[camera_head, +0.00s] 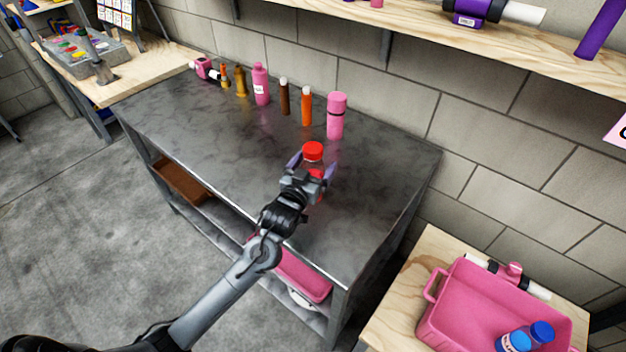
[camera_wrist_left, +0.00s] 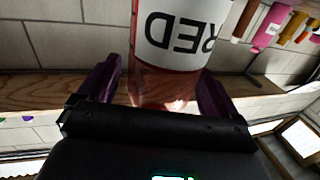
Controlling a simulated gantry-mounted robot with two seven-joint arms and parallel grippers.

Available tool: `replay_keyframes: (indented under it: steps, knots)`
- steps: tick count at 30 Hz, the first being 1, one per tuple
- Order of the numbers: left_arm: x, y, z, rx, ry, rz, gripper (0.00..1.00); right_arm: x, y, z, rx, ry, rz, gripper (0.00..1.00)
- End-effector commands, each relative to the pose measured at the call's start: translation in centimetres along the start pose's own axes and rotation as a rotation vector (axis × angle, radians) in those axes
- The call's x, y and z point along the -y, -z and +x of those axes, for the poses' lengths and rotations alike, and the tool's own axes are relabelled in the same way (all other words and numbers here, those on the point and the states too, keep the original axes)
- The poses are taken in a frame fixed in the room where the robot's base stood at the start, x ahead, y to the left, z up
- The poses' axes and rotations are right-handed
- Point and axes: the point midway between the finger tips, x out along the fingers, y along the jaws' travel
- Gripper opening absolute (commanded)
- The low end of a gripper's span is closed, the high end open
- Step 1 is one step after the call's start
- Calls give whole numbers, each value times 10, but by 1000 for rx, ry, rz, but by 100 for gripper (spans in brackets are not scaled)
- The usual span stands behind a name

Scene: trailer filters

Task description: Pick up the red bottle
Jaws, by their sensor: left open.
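The red bottle (camera_head: 313,152) stands upright on the dark metal table (camera_head: 240,170), near its right half, with its red cap up. In the left wrist view the red bottle (camera_wrist_left: 185,35) fills the upper middle, and its white label reads RED. My left gripper (camera_head: 311,164) is open, with one purple finger on each side of the bottle. In the left wrist view the left gripper (camera_wrist_left: 165,85) has the bottle between its fingers, and gaps show beside the fingers. The lower part of the bottle is partly hidden by the gripper in the head view. My right gripper is out of view.
Pink bottles (camera_head: 261,84), orange (camera_head: 306,106) and brown (camera_head: 284,97) bottles line the table's back edge. A pink bin (camera_head: 440,310) with blue-capped bottles stands at the lower right. A wooden shelf (camera_head: 420,40) runs above. The table's left front is clear.

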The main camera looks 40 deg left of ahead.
Motion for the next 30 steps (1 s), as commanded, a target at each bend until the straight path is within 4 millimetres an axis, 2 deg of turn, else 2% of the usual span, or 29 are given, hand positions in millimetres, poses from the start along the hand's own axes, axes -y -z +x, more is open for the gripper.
replay_keyframes:
  steps: [4, 11, 24, 30]
  knots:
    - [0, 0, 9, 0, 0, 0, 93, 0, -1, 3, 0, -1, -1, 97]
    - [0, 0, 10, 1, 0, 0, 93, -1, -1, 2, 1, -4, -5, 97]
    - [0, 0, 10, 1, 0, 0, 27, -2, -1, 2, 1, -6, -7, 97]
    - [0, 1, 10, -2, 0, -1, 25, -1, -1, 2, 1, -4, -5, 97]
